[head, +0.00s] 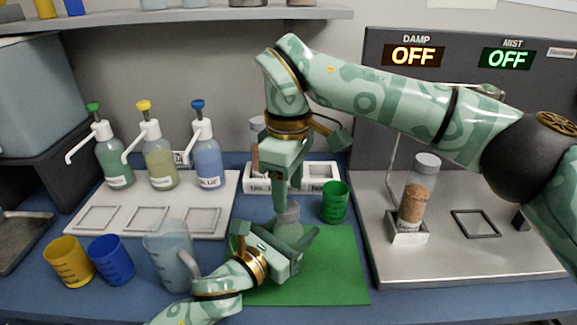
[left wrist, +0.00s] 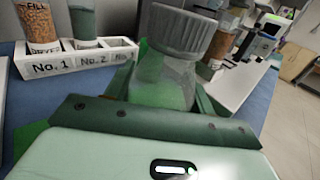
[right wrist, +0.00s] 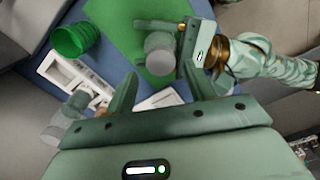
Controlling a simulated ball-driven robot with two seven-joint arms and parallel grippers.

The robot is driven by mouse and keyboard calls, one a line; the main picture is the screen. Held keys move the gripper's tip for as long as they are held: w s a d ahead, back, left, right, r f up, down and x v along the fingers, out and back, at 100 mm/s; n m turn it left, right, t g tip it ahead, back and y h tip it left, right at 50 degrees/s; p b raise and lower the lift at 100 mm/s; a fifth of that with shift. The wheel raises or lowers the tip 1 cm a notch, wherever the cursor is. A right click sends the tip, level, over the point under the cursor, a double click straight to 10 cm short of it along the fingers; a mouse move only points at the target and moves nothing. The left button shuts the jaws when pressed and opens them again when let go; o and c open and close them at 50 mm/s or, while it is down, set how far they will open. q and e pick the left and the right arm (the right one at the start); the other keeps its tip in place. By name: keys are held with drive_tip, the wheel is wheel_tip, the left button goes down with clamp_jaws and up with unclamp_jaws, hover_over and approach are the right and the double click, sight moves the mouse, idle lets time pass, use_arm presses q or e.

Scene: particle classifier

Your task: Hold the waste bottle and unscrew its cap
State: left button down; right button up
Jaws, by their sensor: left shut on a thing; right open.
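The waste bottle is a clear bottle with a ribbed grey cap. It stands upright on the green mat (head: 330,270) in the head view, with its cap (head: 288,212) showing above my left gripper (head: 290,240). In the left wrist view, the bottle (left wrist: 160,85) sits between the fingers under the large grey cap (left wrist: 181,30). My left gripper is shut on the bottle's body. My right gripper (head: 281,195) points down from above, close over the cap. In the right wrist view its fingers (right wrist: 160,88) are apart and empty, with the capped bottle (right wrist: 159,43) beyond them.
A green cup (head: 335,203) stands right of the bottle. A white labelled rack (head: 262,186) is behind it. A clear jug (head: 170,255), blue cup (head: 111,259) and yellow cup (head: 68,262) are left. A filled bottle (head: 416,200) stands on the metal plate at right.

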sight(289, 206)
drive_tip(key=shift+f, duration=1.75)
drive_tip(key=c, duration=1.1)
